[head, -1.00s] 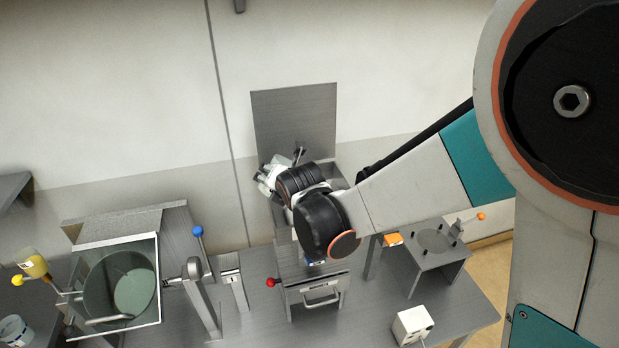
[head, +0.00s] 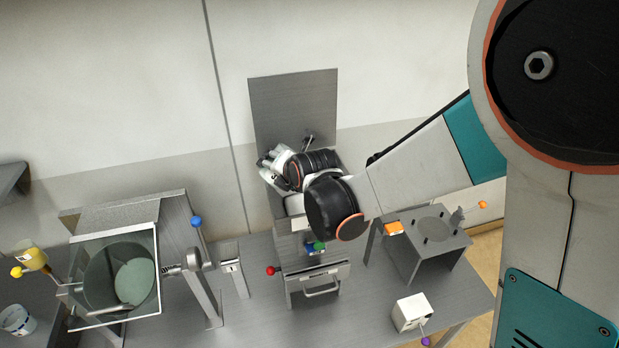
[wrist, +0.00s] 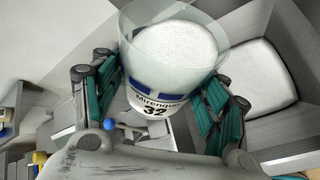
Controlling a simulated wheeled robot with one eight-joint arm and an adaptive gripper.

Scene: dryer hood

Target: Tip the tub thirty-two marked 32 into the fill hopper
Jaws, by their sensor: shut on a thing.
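In the wrist view the clear tub marked 32 (wrist: 157,104) sits between my gripper's fingers (wrist: 155,100), which are shut on its sides. It has a white and blue label and holds white granular material. Its open mouth faces up toward the camera. In the head view my gripper (head: 276,168) is in front of an upright grey panel (head: 293,105), and the tub cannot be made out there. A grey square-walled bin, apparently the fill hopper (wrist: 285,122), is right of the tub in the wrist view, with a white surface inside. Much of it is hidden by my arm in the head view.
A glass-lidded round vessel (head: 112,280) stands at the left, with a blue-knobbed lever (head: 196,221) beside it. A drawer unit with a red knob (head: 270,271) is below my arm. A grey stand (head: 428,232) and white box (head: 411,312) are at right.

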